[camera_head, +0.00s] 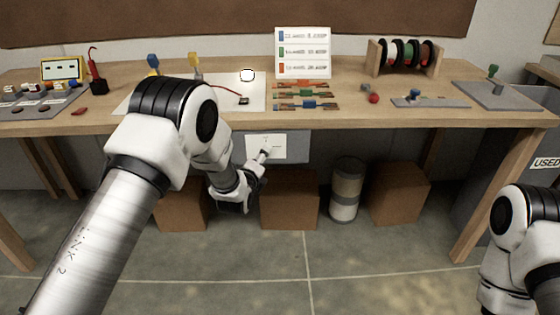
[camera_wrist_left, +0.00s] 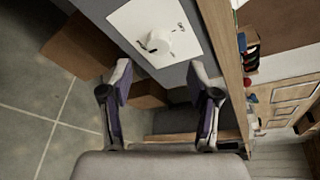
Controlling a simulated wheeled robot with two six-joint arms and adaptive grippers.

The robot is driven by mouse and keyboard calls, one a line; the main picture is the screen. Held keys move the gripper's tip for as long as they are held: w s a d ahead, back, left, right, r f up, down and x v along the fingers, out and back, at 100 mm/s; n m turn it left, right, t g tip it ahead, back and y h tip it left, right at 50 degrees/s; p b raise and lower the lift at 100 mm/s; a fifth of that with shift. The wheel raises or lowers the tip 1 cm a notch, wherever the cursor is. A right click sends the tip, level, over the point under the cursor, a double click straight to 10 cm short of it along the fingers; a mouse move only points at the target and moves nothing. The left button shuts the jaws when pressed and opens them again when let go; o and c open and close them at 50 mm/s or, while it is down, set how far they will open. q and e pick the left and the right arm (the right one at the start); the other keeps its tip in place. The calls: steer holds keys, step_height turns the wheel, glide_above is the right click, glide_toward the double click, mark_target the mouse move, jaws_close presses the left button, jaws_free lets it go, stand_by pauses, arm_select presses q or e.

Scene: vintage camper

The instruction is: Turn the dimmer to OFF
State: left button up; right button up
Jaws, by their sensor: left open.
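The dimmer is a white square plate (camera_head: 280,146) with a round knob (camera_head: 262,155) on the grey panel under the bench's front edge. In the left wrist view the plate (camera_wrist_left: 130,22) and its white knob (camera_wrist_left: 158,42) show at the top, with small marks around the knob that are too small to read. My left gripper (camera_wrist_left: 160,75) is open and empty, its two fingers apart and the knob seen beyond the gap between them. In the head view the left gripper (camera_head: 245,186) is just below the plate. My right gripper is out of view.
A bright white bulb (camera_head: 247,75) sits on a white sheet on the wooden bench (camera_head: 400,119). Brown boxes (camera_head: 289,207) and a grey cylinder (camera_head: 345,190) stand beneath it. A label card (camera_head: 303,50) and wire spools (camera_head: 405,55) are at the back. The floor in front is clear.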

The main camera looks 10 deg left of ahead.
arm_select(q)
steer(key=x, duration=0.7)
steer(key=c, duration=1.2)
